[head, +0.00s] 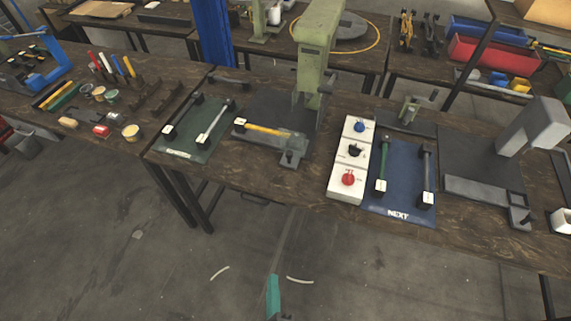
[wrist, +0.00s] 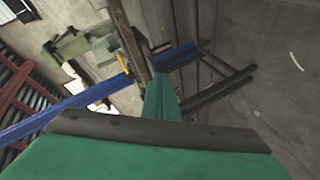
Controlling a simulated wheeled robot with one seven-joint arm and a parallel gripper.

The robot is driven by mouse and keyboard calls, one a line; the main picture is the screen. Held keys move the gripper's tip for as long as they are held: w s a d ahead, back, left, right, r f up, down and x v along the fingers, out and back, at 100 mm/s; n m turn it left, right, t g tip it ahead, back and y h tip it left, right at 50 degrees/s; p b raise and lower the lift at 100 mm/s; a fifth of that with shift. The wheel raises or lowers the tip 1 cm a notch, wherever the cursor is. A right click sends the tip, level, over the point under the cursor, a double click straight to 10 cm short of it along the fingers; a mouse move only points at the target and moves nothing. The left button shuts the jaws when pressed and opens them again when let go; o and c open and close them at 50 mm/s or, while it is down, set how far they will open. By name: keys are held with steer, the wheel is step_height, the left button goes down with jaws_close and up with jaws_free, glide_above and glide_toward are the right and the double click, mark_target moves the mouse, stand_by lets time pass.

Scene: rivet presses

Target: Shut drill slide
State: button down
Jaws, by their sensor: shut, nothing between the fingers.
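I cannot tell for certain which part is the drill slide. A green press (head: 318,50) stands mid-bench on a dark base plate (head: 280,108). A greyish slide-like bar (head: 276,139) with a yellow rod (head: 262,129) and a small white label lies across its front edge. A grey press (head: 535,128) to the right has a similar bar (head: 478,192) along its front. My gripper (head: 273,285) is teal, low in front of the bench, over the floor and apart from everything. In the wrist view its fingers (wrist: 161,88) are together and empty.
Between the presses are a white box (head: 337,184) with blue, black and red knobs and a blue mat (head: 403,205) marked NEXT with two handled bars. A green mat (head: 187,146) with two bars lies left. Bench legs (head: 178,198) stand at left.

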steer(key=w+f+n+h, duration=0.1)
steer(key=w+n, duration=0.5)
steer(key=n+t+h, duration=0.3)
steer(key=n+h, duration=0.3)
steer(key=n, duration=0.8)
glide_toward(289, 158)
steer(key=shift+m, duration=0.3)
steer(key=x, duration=0.6)
steer(key=shift+w+d+r, duration=0.1)
steer(key=shift+w+r, duration=0.05)
steer(key=shift+w, duration=0.05)
